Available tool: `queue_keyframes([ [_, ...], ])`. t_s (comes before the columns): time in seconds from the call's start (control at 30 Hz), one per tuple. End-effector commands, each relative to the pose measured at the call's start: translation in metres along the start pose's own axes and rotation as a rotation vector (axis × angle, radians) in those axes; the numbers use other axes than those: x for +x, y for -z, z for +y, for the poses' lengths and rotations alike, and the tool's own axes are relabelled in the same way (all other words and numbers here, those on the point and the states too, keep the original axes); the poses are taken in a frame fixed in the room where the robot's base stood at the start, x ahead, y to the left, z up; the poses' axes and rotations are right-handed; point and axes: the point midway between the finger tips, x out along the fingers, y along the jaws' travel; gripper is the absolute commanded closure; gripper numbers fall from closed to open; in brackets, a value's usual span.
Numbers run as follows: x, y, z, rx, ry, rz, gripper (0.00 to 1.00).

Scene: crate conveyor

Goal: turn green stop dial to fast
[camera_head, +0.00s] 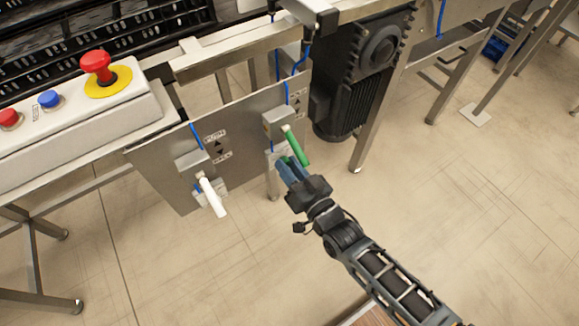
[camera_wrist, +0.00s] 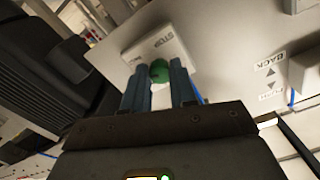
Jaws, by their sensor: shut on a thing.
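The green stop dial (camera_head: 296,147) is a long green handle on a grey box fixed to the metal panel below the conveyor. In the head view it slants down and to the right from its box. My gripper (camera_head: 287,168) is at the handle from below, with its blue fingers beside it. In the wrist view the round green end of the dial (camera_wrist: 160,71) sits between the two blue fingers of my gripper (camera_wrist: 159,84), which are shut on it. A label on the dial's box is partly readable; the fingers hide part of the box.
A white handle (camera_head: 212,196) on a second box stands to the left on the same metal panel (camera_head: 160,165). A control box with a red emergency button (camera_head: 97,66) and a blue button (camera_head: 49,98) is further left. A black motor (camera_head: 358,75) hangs at the right. The floor in front is open.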

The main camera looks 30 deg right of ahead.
Motion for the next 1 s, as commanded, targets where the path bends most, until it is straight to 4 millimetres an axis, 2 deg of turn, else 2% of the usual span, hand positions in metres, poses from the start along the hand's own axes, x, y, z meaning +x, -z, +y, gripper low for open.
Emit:
queue_keyframes([
  [0.33,-0.001,-0.001,0.001,0.004,-0.001,-0.001,1.00],
  [0.37,-0.001,-0.001,0.001,0.004,-0.001,-0.001,0.73],
  [0.6,0.000,0.000,0.000,0.003,-0.001,-0.001,0.50],
  [0.87,-0.001,0.000,0.000,0.002,0.000,0.000,0.48],
  [1.0,-0.012,-0.001,0.001,0.002,-0.001,-0.001,0.48],
])
